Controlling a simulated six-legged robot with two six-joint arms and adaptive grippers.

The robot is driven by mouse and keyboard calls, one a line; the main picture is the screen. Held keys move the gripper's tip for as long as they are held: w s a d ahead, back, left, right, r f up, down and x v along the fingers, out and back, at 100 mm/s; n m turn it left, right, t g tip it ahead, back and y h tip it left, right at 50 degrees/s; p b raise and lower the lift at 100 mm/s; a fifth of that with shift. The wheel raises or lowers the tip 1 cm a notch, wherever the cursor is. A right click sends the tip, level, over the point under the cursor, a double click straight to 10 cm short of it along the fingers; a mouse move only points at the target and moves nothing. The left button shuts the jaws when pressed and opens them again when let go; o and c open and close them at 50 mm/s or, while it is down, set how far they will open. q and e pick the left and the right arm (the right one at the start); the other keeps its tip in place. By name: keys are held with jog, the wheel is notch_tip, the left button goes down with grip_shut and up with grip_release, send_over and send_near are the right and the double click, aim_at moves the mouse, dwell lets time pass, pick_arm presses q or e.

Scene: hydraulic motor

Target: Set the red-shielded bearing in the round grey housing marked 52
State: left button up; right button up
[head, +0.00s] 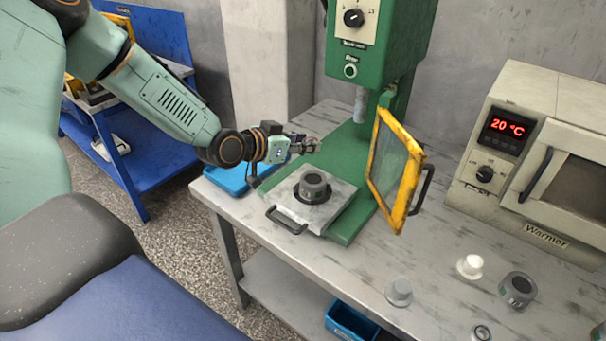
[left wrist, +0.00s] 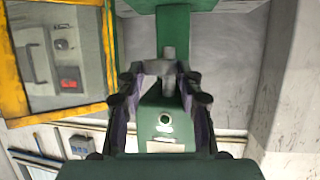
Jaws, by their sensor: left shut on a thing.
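My left gripper (head: 303,146) is in front of the green press, behind and above the plate. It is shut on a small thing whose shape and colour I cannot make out. In the left wrist view its two fingers (left wrist: 161,112) stand apart, with the press behind them. A round grey housing (head: 313,186) sits upright on the square metal plate (head: 291,206) on the press base. Another dark grey round housing (head: 518,288) stands on the bench at the right. No number is legible on either, and no red shield shows. My right gripper is not in view.
The yellow-framed guard (head: 409,205) stands open right of the plate. A warmer (head: 545,150) reads 20 °C at the right. A white cup-like part (head: 470,266), a pale grey part (head: 399,291) and a small ring-like part (head: 481,333) stand on the bench. A blue tray (head: 233,181) lies left.

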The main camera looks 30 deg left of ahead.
pick_arm(q)
jog(key=b, duration=0.1)
send_over(307, 183)
jog(key=f, duration=0.4)
jog(key=shift+w+d+f, duration=0.15)
jog(key=shift+d+f, duration=0.1)
jog(key=shift+d, duration=0.05)
jog(key=shift+f+b, duration=0.25)
jog(key=shift+b, duration=0.05)
jog(key=f, duration=0.1)
jog(key=a+f+b, duration=0.1)
jog(key=f, duration=0.1)
jog(key=shift+f, duration=0.6)
jog(key=shift+d, duration=0.2)
jog(key=shift+d+r, duration=0.1)
jog(key=shift+d, duration=0.05)
jog(key=o, duration=0.9)
jog(key=shift+a, duration=0.35)
jog(key=o, duration=0.3)
jog(key=shift+d, duration=0.25)
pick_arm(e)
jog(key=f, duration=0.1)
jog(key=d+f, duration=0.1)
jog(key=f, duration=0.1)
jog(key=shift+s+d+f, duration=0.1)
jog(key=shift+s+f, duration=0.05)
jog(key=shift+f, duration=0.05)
pick_arm(q)
jog(key=shift+a, duration=0.1)
